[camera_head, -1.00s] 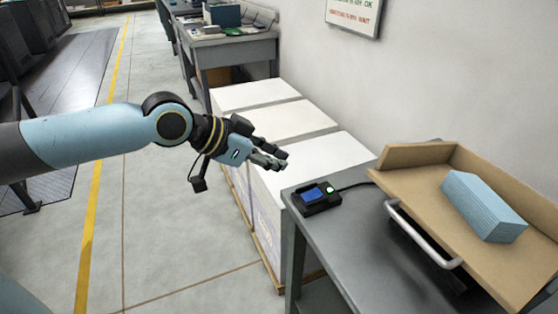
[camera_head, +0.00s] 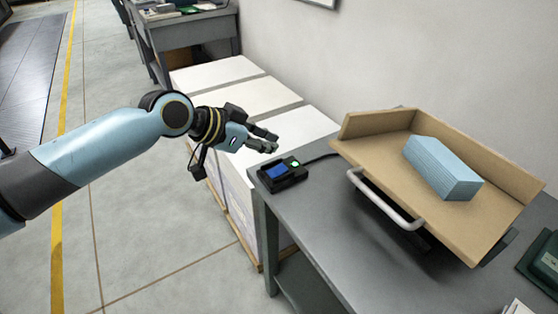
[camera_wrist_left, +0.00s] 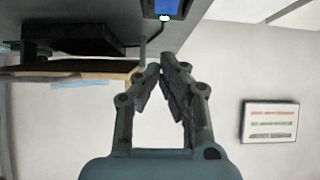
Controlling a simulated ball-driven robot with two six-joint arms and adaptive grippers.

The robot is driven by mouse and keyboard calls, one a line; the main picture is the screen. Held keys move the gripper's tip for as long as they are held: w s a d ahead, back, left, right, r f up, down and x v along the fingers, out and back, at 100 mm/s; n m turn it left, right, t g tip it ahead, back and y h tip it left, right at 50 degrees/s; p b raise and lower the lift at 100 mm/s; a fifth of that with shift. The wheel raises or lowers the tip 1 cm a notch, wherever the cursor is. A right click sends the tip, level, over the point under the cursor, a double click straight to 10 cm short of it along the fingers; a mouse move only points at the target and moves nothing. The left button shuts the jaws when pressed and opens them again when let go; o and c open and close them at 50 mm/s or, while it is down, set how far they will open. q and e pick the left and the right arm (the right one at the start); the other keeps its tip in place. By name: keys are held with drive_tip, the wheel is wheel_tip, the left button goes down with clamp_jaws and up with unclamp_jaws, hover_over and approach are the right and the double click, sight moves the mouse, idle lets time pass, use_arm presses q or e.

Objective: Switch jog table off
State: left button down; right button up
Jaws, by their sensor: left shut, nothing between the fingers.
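The jog table (camera_head: 375,152) is a tan tilted tray with raised walls and a grey front handle (camera_head: 385,200), standing on a grey bench. A small black control box (camera_head: 283,175) with a blue screen and a lit green button (camera_head: 295,163) sits at the bench's left corner. My left gripper (camera_head: 271,140) is shut and empty, just behind and above the box, apart from it. In the left wrist view the fingertips (camera_wrist_left: 170,65) come together, with the box's blue screen (camera_wrist_left: 168,8) and lit button at the top edge. My right gripper is not in view.
A blue paper stack (camera_head: 443,168) lies in the tray. Pallets of white paper (camera_head: 248,98) stand left of the bench, against the wall. A dark green object (camera_head: 543,262) sits at the bench's right. Bare bench top (camera_head: 330,235) lies in front of the box.

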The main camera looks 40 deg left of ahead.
sight(279, 171)
use_arm(q)
drive_tip(key=x, duration=0.3)
drive_tip(key=shift+w+d+f, duration=0.15)
drive_tip(key=shift+w+f, duration=0.05)
wheel_tip(279, 171, down, 3)
drive_tip(key=shift+r, duration=0.25)
drive_tip(key=shift+f, duration=0.5)
drive_tip(key=shift+w, duration=0.1)
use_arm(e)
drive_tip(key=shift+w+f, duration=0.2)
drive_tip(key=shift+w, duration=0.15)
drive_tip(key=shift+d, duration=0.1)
use_arm(q)
drive_tip(key=shift+w+f+b, duration=0.15)
drive_tip(key=shift+f+b, duration=0.35)
drive_tip(key=shift+b, duration=0.15)
drive_tip(key=shift+d, duration=0.1)
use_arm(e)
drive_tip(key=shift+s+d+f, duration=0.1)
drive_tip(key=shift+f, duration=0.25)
